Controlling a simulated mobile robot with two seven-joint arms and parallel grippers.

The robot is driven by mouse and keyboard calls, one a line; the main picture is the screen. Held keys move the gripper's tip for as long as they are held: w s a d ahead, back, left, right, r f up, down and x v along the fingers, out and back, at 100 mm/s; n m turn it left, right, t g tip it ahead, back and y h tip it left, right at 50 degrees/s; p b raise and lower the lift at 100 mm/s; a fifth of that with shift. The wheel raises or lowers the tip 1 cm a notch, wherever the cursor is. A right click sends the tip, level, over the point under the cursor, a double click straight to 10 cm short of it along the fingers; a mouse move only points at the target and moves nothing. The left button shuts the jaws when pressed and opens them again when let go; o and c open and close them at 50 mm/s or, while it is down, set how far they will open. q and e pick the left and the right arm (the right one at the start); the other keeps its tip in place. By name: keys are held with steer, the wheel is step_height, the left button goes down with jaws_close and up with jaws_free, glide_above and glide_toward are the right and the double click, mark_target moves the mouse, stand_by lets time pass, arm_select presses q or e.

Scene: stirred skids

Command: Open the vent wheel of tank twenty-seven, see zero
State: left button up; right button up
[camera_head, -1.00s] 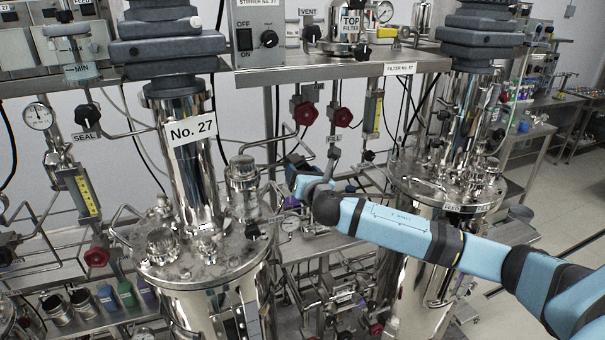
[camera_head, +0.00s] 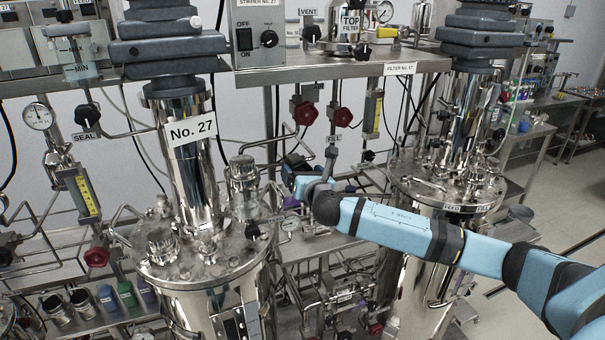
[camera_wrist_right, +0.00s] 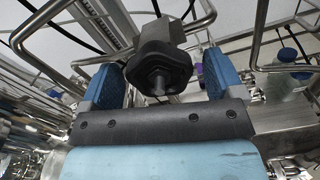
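Tank No. 27 (camera_head: 205,290) is the shiny steel vessel left of centre, with its name label on the column. My right gripper (camera_head: 292,172) is right of its lid, among pipes. In the right wrist view, the two blue fingers of this gripper (camera_wrist_right: 160,82) stand apart on either side of a black lobed wheel (camera_wrist_right: 160,55). A narrow gap seems to show at its right side; I cannot tell whether the left finger touches. No label shows on this wheel, and the arm and fingers hide it in the head view. My left gripper is not in view.
A VENT label (camera_head: 309,12) is on the upper shelf. Red wheels (camera_head: 343,117) hang below it, near the FILL label (camera_head: 333,138). A dial gauge (camera_head: 38,116) is at far left; its reading is too small. A second tank (camera_head: 420,270) stands behind my right arm. Pipes crowd the gripper.

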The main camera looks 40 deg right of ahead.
steer(key=b+v, duration=0.3)
steer(key=v, duration=1)
steer(key=shift+s, duration=0.4)
steer(key=shift+f, duration=0.15)
steer(key=s+a+f+m+g+y, duration=0.25)
steer(key=a+f+m, duration=0.25)
steer(key=f, duration=0.5)
steer(key=s+a+f+m+g+y, duration=0.25)
steer(key=a+f+m, duration=0.25)
steer(key=f, duration=0.5)
steer(key=s+a+f+m+y, duration=0.1)
steer(key=s+a+f+m, duration=0.4)
steer(key=s+f+m, duration=0.3)
steer(key=s+a+f+m+g+y, duration=0.1)
steer(key=s+a+f+m, duration=0.3)
steer(key=s+f+m, duration=0.4)
steer(key=shift+s+a+f+m, duration=0.25)
steer(key=shift+s+a+m, duration=0.1)
steer(key=shift+s+m, duration=0.7)
